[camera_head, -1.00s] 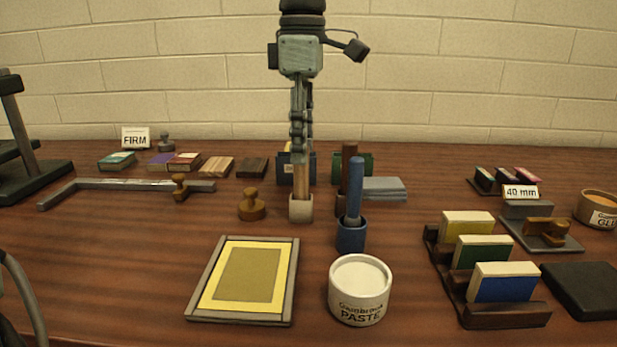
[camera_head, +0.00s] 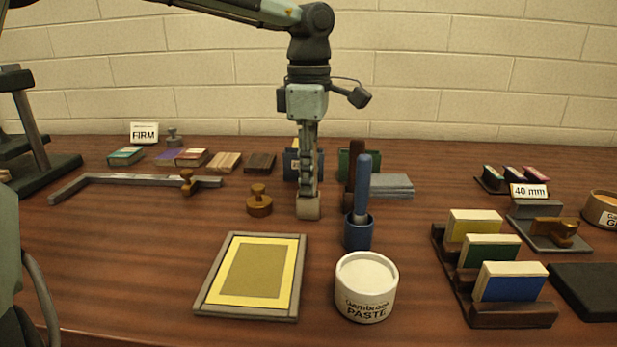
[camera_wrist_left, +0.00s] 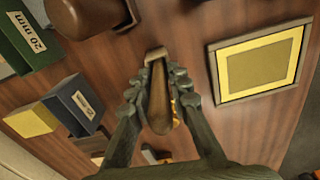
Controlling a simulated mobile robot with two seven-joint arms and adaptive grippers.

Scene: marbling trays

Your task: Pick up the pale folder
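The pale folder (camera_wrist_left: 160,106), a tapered tan tool, stands upright in a small cream holder. In the head view the holder (camera_head: 308,208) is at the middle of the table, and my gripper hides most of the folder. My left gripper (camera_head: 309,184) points straight down just above the holder, its fingers on either side of the folder. My right gripper is in neither view.
A blue tool (camera_head: 363,182) in a blue cup and a brown tool (camera_head: 351,172) stand close to the right. A brown stamp (camera_head: 259,201) is to the left. A paste tub (camera_head: 366,288) and a framed yellow panel (camera_head: 298,285) lie in front.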

